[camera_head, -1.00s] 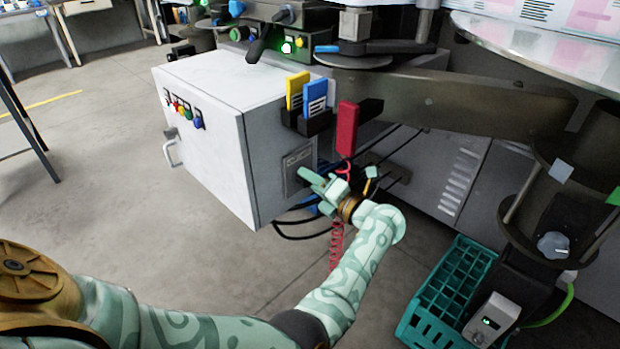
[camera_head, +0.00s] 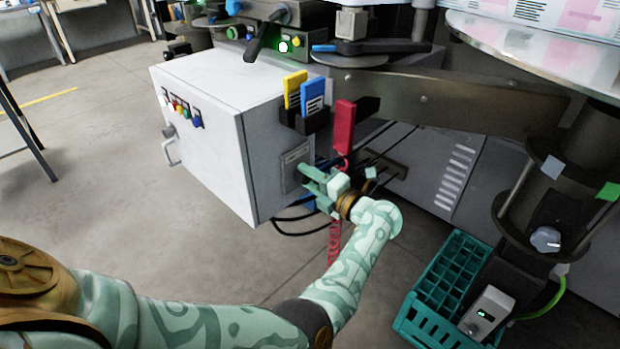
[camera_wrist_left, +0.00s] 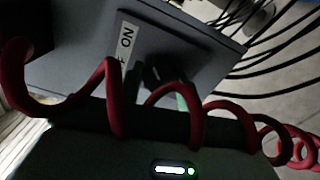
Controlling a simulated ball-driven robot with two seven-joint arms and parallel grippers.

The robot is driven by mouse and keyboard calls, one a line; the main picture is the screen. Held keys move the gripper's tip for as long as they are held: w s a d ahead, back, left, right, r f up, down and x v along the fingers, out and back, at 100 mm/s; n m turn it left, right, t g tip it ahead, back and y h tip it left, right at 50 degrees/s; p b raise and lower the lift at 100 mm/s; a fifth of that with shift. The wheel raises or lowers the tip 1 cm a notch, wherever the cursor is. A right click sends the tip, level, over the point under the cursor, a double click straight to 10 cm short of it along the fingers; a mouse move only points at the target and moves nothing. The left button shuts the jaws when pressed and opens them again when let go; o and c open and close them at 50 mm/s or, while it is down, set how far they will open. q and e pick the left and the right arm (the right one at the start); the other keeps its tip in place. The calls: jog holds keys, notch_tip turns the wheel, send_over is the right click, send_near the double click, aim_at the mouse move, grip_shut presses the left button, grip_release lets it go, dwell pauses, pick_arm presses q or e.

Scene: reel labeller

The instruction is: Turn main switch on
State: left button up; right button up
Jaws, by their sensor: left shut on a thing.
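The grey-white cabinet (camera_head: 205,125) has a grey plate (camera_head: 294,165) on its right side face. My left gripper (camera_head: 312,182) is at this plate, with its pale green fingers against or close to it. In the left wrist view a white label (camera_wrist_left: 125,48) reads "ON", with a partly hidden word below. Beside it is a dark switch handle (camera_wrist_left: 160,76), with a green fingertip (camera_wrist_left: 183,102) at it. The gripper is shut on this handle, though the grip itself is mostly hidden. The handle's exact angle is too dark to tell. My right gripper is out of view.
A red coiled cord (camera_wrist_left: 165,95) crosses close in front of the wrist camera; it hangs below a red handset (camera_head: 344,127). Yellow and blue folders (camera_head: 313,97) sit in a holder above the plate. Black cables (camera_head: 290,230) run below. A teal crate (camera_head: 440,290) stands at the right.

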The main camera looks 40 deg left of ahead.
pick_arm(q)
jog(key=o, duration=1)
jog(key=shift+w, duration=0.1)
jog(key=d, duration=0.5)
jog(key=s+d, duration=0.1)
jog(key=d, duration=1)
jog(key=shift+s+d+p, duration=0.15)
jog(key=shift+d+p, duration=0.05)
jog(key=shift+p, duration=0.15)
jog(key=shift+f, duration=0.1)
